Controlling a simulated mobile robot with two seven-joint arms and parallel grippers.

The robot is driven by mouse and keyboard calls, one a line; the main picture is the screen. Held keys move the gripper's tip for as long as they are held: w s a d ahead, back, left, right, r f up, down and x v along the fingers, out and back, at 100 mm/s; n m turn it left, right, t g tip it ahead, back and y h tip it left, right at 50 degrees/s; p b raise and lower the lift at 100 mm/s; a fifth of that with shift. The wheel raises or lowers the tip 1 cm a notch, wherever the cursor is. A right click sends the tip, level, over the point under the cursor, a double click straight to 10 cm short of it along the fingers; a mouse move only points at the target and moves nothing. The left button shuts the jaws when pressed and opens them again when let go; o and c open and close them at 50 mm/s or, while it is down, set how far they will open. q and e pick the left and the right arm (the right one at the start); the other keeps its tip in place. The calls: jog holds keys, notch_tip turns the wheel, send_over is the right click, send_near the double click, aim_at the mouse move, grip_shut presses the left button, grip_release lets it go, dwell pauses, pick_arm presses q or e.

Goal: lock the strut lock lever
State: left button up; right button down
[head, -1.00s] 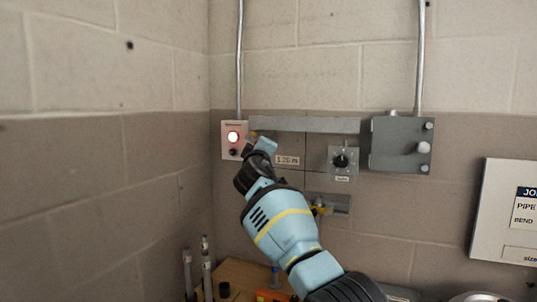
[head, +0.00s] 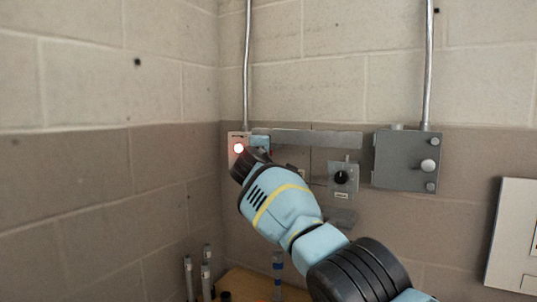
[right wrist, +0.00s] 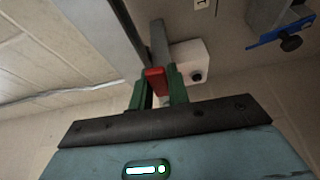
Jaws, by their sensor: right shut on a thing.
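My right gripper (right wrist: 157,88) is shut on a small red piece (right wrist: 155,76), which shows between its green fingers in the right wrist view. The red piece looks like the lever's grip, beside a grey bar (right wrist: 159,42). In the head view my right arm reaches up to the left end of the long grey strut (head: 318,139) on the wall. There the gripper body (head: 261,140) hides its fingers and the lever. My left gripper is in neither view.
Upright pipes (head: 206,275) stand low in the corner.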

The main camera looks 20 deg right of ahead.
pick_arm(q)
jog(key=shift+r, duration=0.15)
pick_arm(e)
jog(key=shift+r+n, duration=0.25)
jog(key=shift+n, duration=0.05)
dwell(0.3)
jog(key=c, duration=1.3)
grip_release()
jog(key=shift+c, duration=0.2)
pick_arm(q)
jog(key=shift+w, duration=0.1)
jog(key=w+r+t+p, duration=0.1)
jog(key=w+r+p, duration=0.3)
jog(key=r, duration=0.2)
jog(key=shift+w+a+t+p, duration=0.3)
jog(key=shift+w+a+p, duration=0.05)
pick_arm(e)
jog(key=v, duration=0.7)
jog(key=shift+s+a, duration=0.15)
jog(key=shift+s, duration=0.25)
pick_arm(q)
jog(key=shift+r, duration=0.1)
